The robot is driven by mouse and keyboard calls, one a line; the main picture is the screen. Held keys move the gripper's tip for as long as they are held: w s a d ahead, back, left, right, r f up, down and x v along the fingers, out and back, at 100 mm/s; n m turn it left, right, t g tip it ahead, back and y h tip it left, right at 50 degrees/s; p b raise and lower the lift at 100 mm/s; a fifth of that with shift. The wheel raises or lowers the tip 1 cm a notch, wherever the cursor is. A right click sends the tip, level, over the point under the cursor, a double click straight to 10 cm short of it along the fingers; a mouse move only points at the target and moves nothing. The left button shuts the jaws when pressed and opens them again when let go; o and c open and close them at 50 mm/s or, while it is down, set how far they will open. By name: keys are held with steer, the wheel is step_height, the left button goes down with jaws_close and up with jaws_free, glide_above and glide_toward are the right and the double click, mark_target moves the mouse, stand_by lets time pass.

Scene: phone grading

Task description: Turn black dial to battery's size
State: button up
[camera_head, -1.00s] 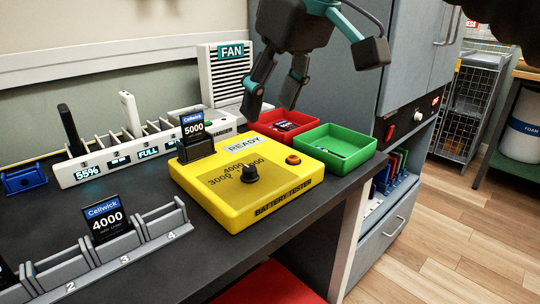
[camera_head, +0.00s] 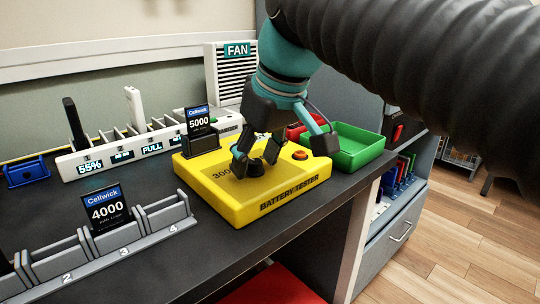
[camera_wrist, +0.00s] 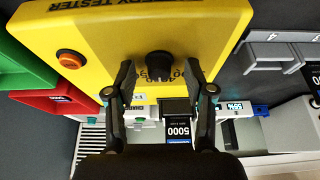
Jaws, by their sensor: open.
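The yellow battery tester (camera_head: 240,205) lies on the dark bench. Its black dial (camera_wrist: 158,65) shows between my fingertips in the wrist view, a little beyond them; in the head view my fingers partly cover it. Size numbers are printed beside the dial, partly hidden in both views. A black battery with a blue band marked Cellwick 5000 (camera_head: 198,119) stands upright in the tester's slot; it also shows in the wrist view (camera_wrist: 178,131). My gripper (camera_head: 255,170) is open, pointing down over the tester, its two fingers apart on either side of the dial. I cannot tell whether they touch it.
An orange button (camera_head: 300,154) sits on the tester near the dial. A green tray (camera_head: 365,157) and a red tray (camera_wrist: 60,103) lie beyond it. A grey rack (camera_head: 150,232) holds a Cellwick 4000 battery (camera_head: 106,209). A white charger (camera_head: 125,160) and a fan (camera_head: 230,75) stand behind.

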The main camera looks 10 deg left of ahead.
steer(key=shift+c, duration=0.3)
steer(key=shift+d, duration=0.1)
jaws_close()
steer(key=shift+m, duration=0.3)
steer(key=m, duration=0.1)
steer(key=m+h+p, duration=0.1)
steer(key=m, duration=0.1)
steer(key=shift+s+a+r+t+p, duration=0.1)
steer(key=shift+a+t+p, duration=0.1)
steer(key=shift+t+p, duration=0.15)
steer(key=shift+m+t+h+p, duration=0.35)
steer(key=shift+m+h+p, duration=0.55)
steer(key=shift+m, duration=1.8)
steer(key=shift+o, duration=0.3)
jaws_free()
steer(key=shift+a, duration=0.1)
